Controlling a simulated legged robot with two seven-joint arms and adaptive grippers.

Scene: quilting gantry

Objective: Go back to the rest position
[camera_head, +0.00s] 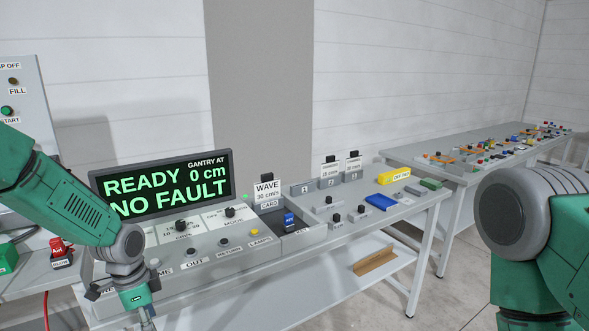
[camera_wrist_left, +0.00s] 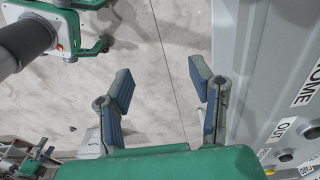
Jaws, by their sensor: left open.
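My left arm comes in from the left in the head view, with its wrist over the front left edge of the control console (camera_head: 300,240). The hand is mostly cut off by the bottom edge there. In the left wrist view my left gripper (camera_wrist_left: 162,84) is open, its two blue-padded fingers apart with only bare floor between them. It holds nothing. The console's side and front (camera_wrist_left: 250,70) stand just right of the fingers, apart from them. My right arm shows at the right edge of the head view; its gripper is out of frame.
The display (camera_head: 162,185) reads READY, 0 cm, NO FAULT. The console carries buttons, knobs, a WAVE card (camera_head: 267,191) and a yellow block (camera_head: 394,176). A brown angled piece (camera_head: 375,260) lies on the shelf below. A second table (camera_head: 440,150) with small parts stands behind right.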

